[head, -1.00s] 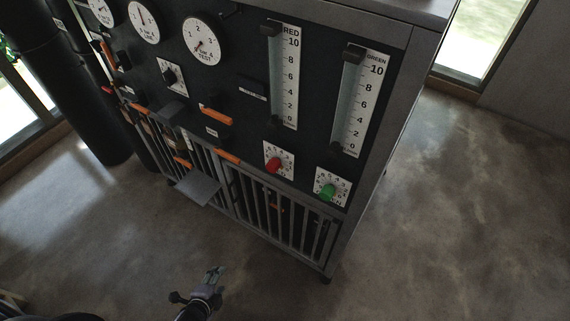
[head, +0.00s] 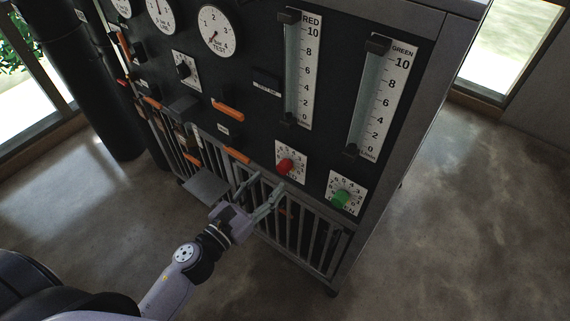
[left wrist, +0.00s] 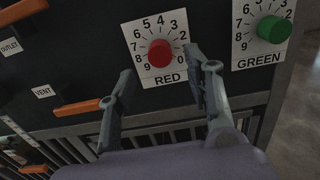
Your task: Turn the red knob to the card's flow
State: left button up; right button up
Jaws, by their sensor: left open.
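The red knob (head: 285,167) sits on a white numbered dial plate on the black panel, below the tall RED flow tube (head: 297,75). In the left wrist view the red knob (left wrist: 160,54) shows with its scale and the label RED. My left gripper (head: 262,192) is open and empty, below and left of the red knob in the head view. In the left wrist view its two fingers (left wrist: 158,82) stand apart, one on either side below the knob, not visibly touching it. No card is clearly readable. My right gripper is not in view.
The green knob (head: 340,199) and its plate are right of the red one. Orange levers (head: 228,109) and a small grey shelf (head: 205,187) are to the left. Vertical bars (head: 295,230) run below the panel. Open floor lies to the right.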

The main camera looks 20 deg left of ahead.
aim_at(281, 170)
pick_arm(q)
jog(key=p+x, duration=0.1)
jog(key=x, duration=0.4)
jog(key=shift+r, duration=0.15)
jog(key=shift+w+d+f, duration=0.1)
jog(key=shift+w+f, duration=0.1)
jog(key=shift+w, duration=0.05)
jog(key=shift+x, duration=0.85)
jog(key=shift+c, duration=0.4)
grip_shut()
